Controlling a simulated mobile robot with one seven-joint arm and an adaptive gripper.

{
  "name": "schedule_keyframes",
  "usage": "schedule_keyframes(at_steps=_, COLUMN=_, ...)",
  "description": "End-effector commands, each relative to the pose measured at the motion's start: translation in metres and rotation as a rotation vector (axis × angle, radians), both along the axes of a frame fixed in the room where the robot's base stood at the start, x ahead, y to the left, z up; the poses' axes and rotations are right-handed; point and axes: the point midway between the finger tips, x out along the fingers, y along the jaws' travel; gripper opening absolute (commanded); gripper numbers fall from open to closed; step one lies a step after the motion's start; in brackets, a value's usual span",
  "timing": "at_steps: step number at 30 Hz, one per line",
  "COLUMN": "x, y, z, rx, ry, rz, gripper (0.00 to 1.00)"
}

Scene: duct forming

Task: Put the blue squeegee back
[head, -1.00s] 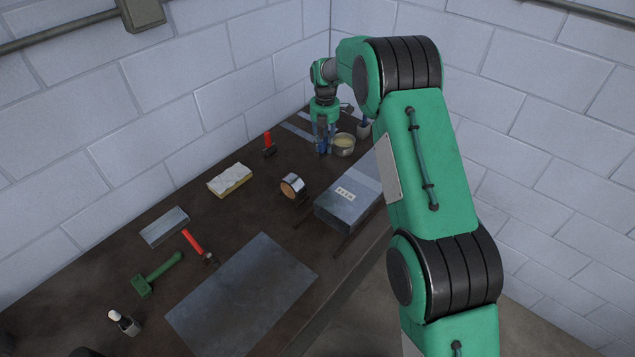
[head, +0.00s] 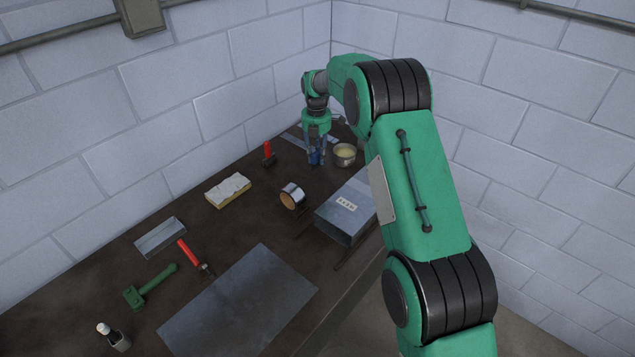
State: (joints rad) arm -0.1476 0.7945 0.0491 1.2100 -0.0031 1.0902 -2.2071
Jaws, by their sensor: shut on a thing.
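My gripper (head: 315,158) is at the far end of the workbench, pointing down, just left of a metal bowl. It is shut on a small blue thing, the blue squeegee (head: 314,157), which shows low between the fingers. The fingers hide much of the squeegee. I cannot tell whether it touches the bench top. The metal bowl (head: 345,159) with pale contents stands close to the right of the gripper.
A red-handled tool (head: 268,153) stands left of the gripper, near flat metal strips (head: 292,140). A tape roll (head: 292,195), a labelled metal duct (head: 345,212) and a yellow-white sponge-like block (head: 228,190) lie nearer. A metal sheet (head: 240,303) covers the front bench.

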Motion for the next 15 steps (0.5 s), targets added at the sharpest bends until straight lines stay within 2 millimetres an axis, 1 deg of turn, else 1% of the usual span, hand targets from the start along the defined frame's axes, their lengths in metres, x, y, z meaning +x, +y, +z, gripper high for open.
schedule_keyframes(at_steps=9, x=0.000, y=0.000, z=-0.044, rx=-0.001, ry=0.002, rz=0.000, gripper=0.01)
schedule_keyframes(at_steps=12, x=0.000, y=0.000, z=-0.054, rx=0.000, ry=0.000, rz=0.000, gripper=0.01)
schedule_keyframes(at_steps=15, x=0.000, y=0.000, z=-0.058, rx=0.000, ry=0.000, rz=0.000, gripper=0.01)
